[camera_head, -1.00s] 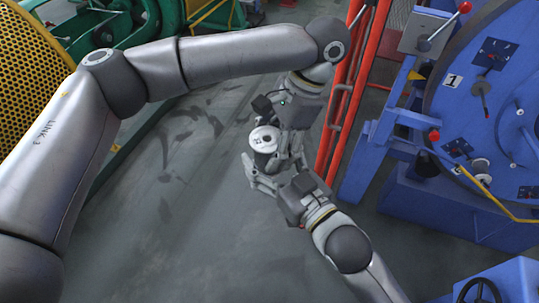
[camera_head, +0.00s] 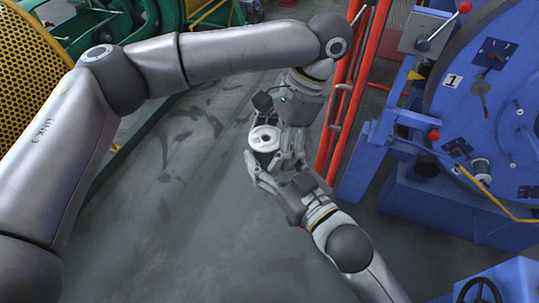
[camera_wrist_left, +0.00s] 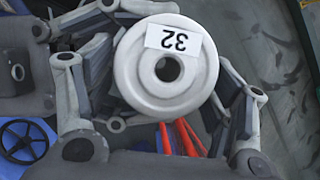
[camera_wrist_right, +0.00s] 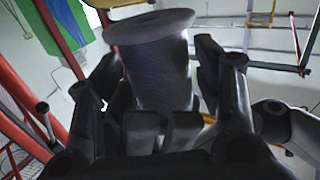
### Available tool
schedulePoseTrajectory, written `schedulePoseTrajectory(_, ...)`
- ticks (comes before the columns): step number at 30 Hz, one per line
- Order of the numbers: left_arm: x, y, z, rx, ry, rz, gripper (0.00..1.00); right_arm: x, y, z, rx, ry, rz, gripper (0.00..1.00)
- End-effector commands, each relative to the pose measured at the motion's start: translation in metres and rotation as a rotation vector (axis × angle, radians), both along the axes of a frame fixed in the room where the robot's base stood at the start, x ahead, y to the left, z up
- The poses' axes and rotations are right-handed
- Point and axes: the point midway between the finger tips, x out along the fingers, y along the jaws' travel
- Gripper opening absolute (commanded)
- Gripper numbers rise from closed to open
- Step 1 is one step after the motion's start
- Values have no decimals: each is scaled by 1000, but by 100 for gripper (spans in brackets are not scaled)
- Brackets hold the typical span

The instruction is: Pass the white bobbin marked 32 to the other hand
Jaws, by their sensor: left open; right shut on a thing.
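The white bobbin (camera_head: 264,139) is held upright between my two grippers in the middle of the head view. In the left wrist view the bobbin (camera_wrist_left: 170,85) shows its round flange, a centre hole and a label reading 32. My right gripper (camera_head: 262,163), from below, is shut on the bobbin. In the right wrist view the bobbin (camera_wrist_right: 160,70) stands between its fingers, with a grey wound body. My left gripper (camera_head: 284,146), from above, is open, with its fingers close around the bobbin. Whether they touch it is hard to tell.
A red tubular frame (camera_head: 342,110) stands just right of the grippers. A blue machine with a large disc (camera_head: 465,110) fills the right. A yellow perforated guard (camera_head: 30,60) and green machinery are at the left. The grey floor (camera_head: 185,210) is clear.

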Motion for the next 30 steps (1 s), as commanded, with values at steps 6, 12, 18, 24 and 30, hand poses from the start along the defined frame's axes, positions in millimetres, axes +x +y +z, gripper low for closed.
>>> schedulePoseTrajectory(6, 8, -18, 36, -15, -15, 3, 85, -4, 5, 1, 7, 1, 11, 16)
schedulePoseTrajectory(12, 16, -29, 71, -8, -13, 5, 85, -3, 4, 1, 6, 0, 9, 16)
schedulePoseTrajectory(18, 20, -36, 95, -4, -9, 5, 85, -2, 3, 1, 5, 0, 7, 16)
schedulePoseTrajectory(24, 24, -41, 101, -15, -8, 10, 85, -2, 2, 1, 4, -1, 6, 16)
schedulePoseTrajectory(30, 46, -61, 60, -158, -34, 72, 85, -2, 2, 1, 4, -1, 5, 16)
